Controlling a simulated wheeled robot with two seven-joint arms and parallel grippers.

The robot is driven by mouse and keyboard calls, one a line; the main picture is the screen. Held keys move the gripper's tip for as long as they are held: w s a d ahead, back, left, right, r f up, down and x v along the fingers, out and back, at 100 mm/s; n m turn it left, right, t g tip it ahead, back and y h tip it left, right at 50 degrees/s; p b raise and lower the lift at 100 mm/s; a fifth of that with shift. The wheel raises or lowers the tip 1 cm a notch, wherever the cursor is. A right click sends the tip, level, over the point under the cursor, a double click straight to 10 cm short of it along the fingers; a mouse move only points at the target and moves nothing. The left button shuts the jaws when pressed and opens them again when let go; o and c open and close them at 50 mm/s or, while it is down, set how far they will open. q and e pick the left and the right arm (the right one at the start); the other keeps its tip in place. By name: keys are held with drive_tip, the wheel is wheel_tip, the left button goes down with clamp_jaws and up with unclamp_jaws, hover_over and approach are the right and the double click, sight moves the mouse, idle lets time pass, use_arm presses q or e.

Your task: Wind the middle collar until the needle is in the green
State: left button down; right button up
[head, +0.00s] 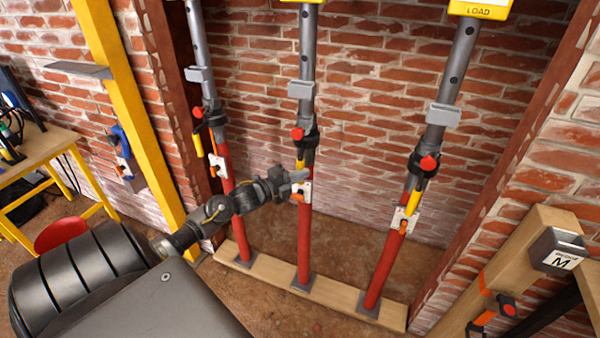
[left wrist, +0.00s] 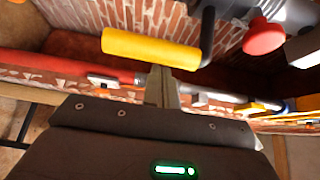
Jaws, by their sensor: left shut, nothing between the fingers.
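Three props with red lower tubes and grey upper tubes stand side by side. The middle collar (head: 306,140) is black with a red knob (head: 297,134), and its yellow crank handle (head: 300,165) hangs down. My left gripper (head: 301,175) is at the middle prop, near the lower end of this handle. In the left wrist view the shut, empty fingers (left wrist: 161,85) are just below the yellow handle (left wrist: 150,48); whether they touch it I cannot tell. A red knob (left wrist: 265,37) is at upper right. The load gauges are cut off at the top, no needle visible. My right gripper is out of view.
The left prop (head: 240,225) and right prop (head: 388,255) flank the middle one on a wooden sole board (head: 340,292). A brick wall is behind. A yellow post (head: 125,110) and wooden bench (head: 35,155) are at left, a wooden beam (head: 510,250) at right.

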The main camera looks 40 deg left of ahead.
use_arm(q)
drive_tip(key=shift+a, duration=0.1)
idle(0.3)
drive_tip(key=shift+s+a+m+h+b, duration=0.3)
drive_tip(key=shift+a+h+b, duration=0.1)
drive_tip(key=shift+a+b, duration=0.3)
drive_tip(key=shift+d+r, duration=0.1)
